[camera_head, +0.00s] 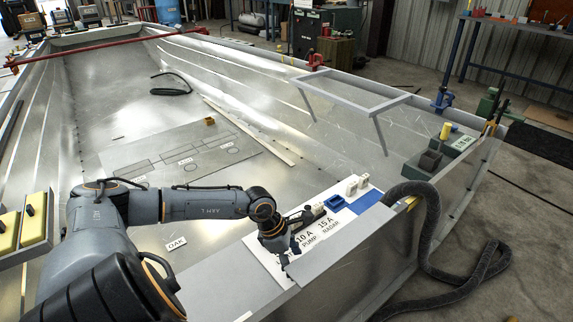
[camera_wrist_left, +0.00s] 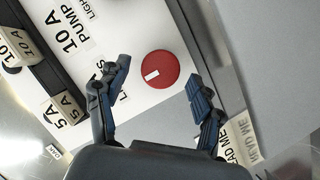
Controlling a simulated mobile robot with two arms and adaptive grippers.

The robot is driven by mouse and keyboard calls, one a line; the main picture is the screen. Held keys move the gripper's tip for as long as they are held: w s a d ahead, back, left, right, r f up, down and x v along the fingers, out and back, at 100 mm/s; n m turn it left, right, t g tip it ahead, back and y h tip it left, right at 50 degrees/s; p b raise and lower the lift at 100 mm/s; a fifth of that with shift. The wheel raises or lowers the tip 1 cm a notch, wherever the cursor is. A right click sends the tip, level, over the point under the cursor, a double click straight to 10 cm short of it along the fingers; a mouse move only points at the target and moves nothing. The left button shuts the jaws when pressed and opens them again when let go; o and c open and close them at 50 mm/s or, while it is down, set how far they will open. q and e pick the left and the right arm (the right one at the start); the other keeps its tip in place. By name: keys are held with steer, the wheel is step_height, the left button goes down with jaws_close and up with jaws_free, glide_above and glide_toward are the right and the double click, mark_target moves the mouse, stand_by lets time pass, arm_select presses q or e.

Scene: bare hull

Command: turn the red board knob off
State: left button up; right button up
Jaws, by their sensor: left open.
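The red knob (camera_wrist_left: 160,69) is round, with a white pointer mark at its lower left, and sits on the white board (camera_wrist_left: 152,112). In the left wrist view my left gripper (camera_wrist_left: 158,76) is open, one finger to each side of the knob. The fingers look apart from it; I cannot tell how far above the board they are. In the head view my left gripper (camera_head: 284,240) is over the near end of the board (camera_head: 263,263), and the knob is hidden there. My right gripper is not in view.
A black strip (camera_wrist_left: 40,65) with labelled tan switches runs beside the knob. A "DEAD MEN" style label (camera_wrist_left: 240,140), partly covered, lies near the right finger.

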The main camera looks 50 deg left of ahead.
arm_select(q)
steer(key=v, duration=1)
steer(key=shift+r, duration=0.2)
